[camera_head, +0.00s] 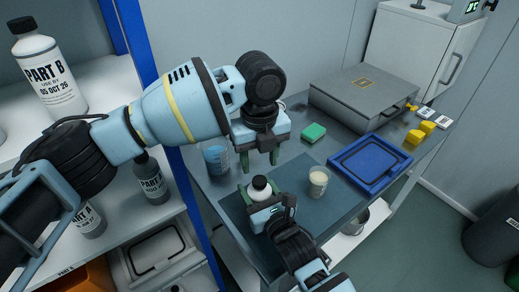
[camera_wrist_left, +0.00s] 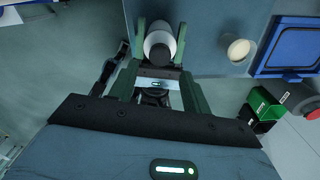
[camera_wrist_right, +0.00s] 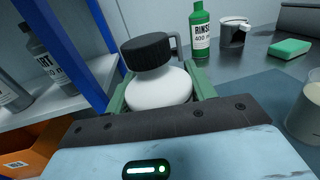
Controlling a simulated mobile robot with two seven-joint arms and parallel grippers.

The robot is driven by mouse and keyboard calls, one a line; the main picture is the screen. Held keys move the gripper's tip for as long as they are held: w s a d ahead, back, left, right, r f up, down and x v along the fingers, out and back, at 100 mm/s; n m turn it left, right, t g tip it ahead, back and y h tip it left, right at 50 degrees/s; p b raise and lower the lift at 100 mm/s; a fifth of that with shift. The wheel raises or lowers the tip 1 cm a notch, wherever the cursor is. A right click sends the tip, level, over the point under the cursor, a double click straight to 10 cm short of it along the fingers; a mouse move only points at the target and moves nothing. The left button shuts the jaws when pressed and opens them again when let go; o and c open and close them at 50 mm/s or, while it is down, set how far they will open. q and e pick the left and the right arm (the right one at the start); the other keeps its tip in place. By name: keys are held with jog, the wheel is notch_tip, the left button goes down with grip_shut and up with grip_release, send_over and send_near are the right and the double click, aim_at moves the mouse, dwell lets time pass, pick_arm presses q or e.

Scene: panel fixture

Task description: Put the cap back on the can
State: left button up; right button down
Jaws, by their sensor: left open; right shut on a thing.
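A white can (camera_head: 260,192) with a black cap (camera_head: 259,182) on its top stands over the dark mat. My right gripper (camera_head: 259,190) is shut around the can's body. The right wrist view shows the white body (camera_wrist_right: 160,90) between green fingers, with the ribbed black cap (camera_wrist_right: 147,52) over its neck. I cannot tell whether the cap is seated tight. My left gripper (camera_head: 259,161) is open and empty, pointing down above the can. The left wrist view looks down on the can (camera_wrist_left: 160,37) beyond its fingers.
A cup of pale liquid (camera_head: 318,181) stands right of the can, near a blue tray (camera_head: 395,180). A green sponge (camera_head: 314,132), a grey case (camera_head: 362,95) and yellow blocks (camera_head: 421,132) lie farther back. A shelf post (camera_head: 197,190) borders the table's left.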

pick_arm(q)
jog(key=n, duration=0.5)
jog(key=shift+r, duration=0.15)
jog(key=n, duration=0.4)
jog(key=shift+r+n, duration=0.15)
jog(key=shift+n, duration=0.25)
jog(key=n, duration=0.4)
jog(key=shift+r+n, duration=0.1)
jog(key=shift+n, duration=0.2)
jog(key=n, duration=0.4)
jog(key=shift+r+n, duration=0.15)
jog(key=shift+n, duration=0.25)
jog(key=n, duration=0.4)
jog(key=shift+r+n, duration=0.15)
jog(key=shift+n, duration=0.25)
jog(key=n, duration=0.4)
jog(key=shift+r+n, duration=0.15)
jog(key=shift+n, duration=0.25)
jog(key=n, duration=0.4)
jog(key=shift+r+n, duration=0.1)
jog(key=shift+n, duration=0.2)
jog(key=n, duration=0.5)
jog(key=shift+r+n, duration=0.15)
jog(key=shift+n, duration=0.15)
